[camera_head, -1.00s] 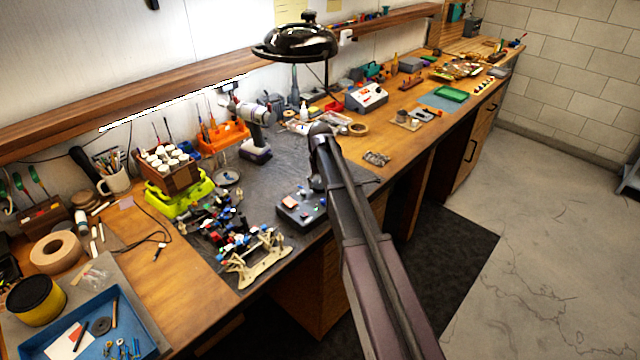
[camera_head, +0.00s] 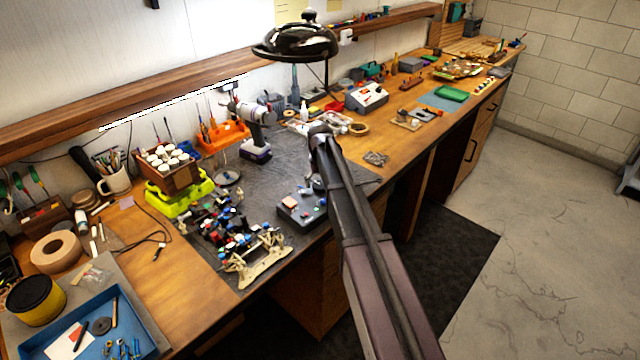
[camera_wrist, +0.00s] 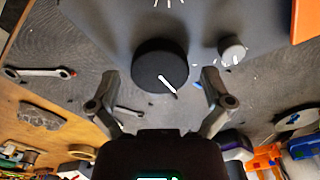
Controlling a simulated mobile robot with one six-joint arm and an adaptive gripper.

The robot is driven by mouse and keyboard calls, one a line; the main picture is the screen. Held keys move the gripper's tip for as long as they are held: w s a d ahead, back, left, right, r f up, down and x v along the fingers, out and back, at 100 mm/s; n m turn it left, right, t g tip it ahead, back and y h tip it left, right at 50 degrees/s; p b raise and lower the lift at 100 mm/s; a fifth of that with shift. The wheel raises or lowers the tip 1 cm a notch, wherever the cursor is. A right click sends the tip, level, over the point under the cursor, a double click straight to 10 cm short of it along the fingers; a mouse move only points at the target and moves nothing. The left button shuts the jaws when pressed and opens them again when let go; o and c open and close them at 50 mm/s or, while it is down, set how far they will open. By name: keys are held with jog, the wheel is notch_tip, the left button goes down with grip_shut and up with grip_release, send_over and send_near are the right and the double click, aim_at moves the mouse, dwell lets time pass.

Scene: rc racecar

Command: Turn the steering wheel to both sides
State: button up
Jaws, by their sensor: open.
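The grey control box (camera_head: 301,207) lies near the bench's front edge, with an orange square and small coloured spots on top. In the wrist view, a black round knob (camera_wrist: 160,66) with a white line stands on its grey face; this looks like the steering wheel. My gripper (camera_wrist: 160,79) is open, one finger on each side of the knob, with visible gaps. Whether the fingertips are level with it I cannot tell. In the head view my arm hides most of the gripper. The car chassis (camera_head: 252,262) sits left of the box.
A wrench (camera_wrist: 38,73) lies at the left. A drill (camera_head: 254,130) stands behind the box. A black lamp (camera_head: 295,43) hangs above the bench.

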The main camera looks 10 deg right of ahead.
jog(key=shift+n, duration=0.4)
jog(key=n, duration=0.3)
jog(key=shift+n, duration=0.3)
jog(key=n, duration=0.3)
jog(key=shift+n, duration=0.4)
notch_tip(320, 180, up, 14)
jog(key=p, duration=1.4)
jog(key=s+f+m+b, duration=0.3)
jog(key=s+m, duration=0.1)
jog(key=s, duration=1)
jog(key=s+f+m+b, duration=0.4)
jog(key=s+m, duration=0.1)
jog(key=s, duration=0.9)
jog(key=shift+s+f, duration=0.25)
jog(key=shift+s, duration=0.15)
notch_tip(320, 180, up, 7)
jog(key=n+p, duration=0.7)
jog(key=n, duration=0.3)
send_over(320, 184)
